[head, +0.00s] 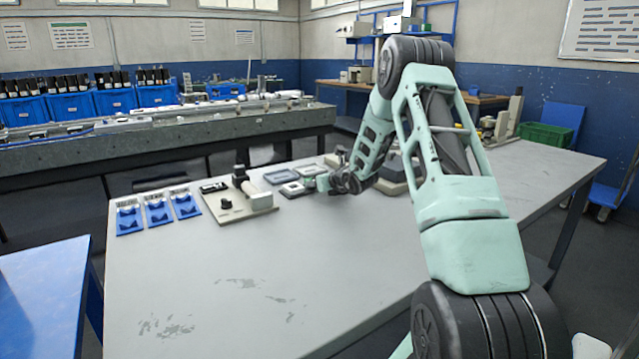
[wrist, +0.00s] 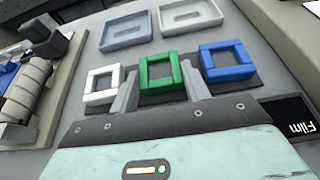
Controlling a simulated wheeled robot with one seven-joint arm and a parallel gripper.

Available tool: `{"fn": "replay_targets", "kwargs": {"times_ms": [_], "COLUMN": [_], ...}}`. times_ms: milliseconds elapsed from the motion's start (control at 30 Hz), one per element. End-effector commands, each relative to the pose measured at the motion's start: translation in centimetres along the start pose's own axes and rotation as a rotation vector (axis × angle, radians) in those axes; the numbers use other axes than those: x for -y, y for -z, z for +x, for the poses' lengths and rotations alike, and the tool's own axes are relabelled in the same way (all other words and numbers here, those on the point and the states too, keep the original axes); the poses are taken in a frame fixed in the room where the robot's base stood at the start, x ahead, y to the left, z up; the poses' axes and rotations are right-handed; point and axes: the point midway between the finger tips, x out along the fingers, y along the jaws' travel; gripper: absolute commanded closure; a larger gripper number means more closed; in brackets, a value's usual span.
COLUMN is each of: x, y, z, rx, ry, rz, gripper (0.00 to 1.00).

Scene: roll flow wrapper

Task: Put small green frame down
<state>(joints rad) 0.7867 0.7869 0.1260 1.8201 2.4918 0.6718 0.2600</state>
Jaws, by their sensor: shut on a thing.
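The small green frame (wrist: 145,74) sits between the two fingers of my gripper (wrist: 160,88) in the wrist view. The gripper is shut on it. A white frame (wrist: 99,98) is to its left and a blue frame (wrist: 230,74) to its right, both on a dark mat (wrist: 206,99). I cannot tell whether the green frame touches the mat. In the head view my gripper (head: 328,182) is low over the grey table, next to the white frame (head: 293,188); the green frame is not clear there.
Two grey trays (wrist: 125,42) lie just beyond the frames. A device with a roll (head: 258,196) on a beige base stands to the left. A black "Film" label (wrist: 291,117) is at the right in the wrist view. The table front (head: 240,280) is clear.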

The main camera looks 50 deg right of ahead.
Motion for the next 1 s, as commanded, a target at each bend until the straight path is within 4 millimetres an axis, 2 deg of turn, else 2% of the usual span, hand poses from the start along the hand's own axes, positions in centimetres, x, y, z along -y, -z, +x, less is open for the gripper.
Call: {"fn": "replay_targets", "kwargs": {"times_ms": [33,67,133,467,567,1000], "x": [0.0,0.0,0.0,0.0,0.1,0.0], "y": [0.3,0.2,0.1,-0.1,-0.1,-0.1], "z": [0.1,0.1,0.1,0.0,-0.7,-9.3], "rx": [0.000,0.000,0.000,0.000,-0.001,-0.001], "ry": [0.000,0.000,0.000,0.000,0.001,0.002], "rz": [-0.001,-0.001,0.000,0.000,-0.001,0.000], "gripper": [0.75,0.51,0.32,0.32,0.32,0.32]}}
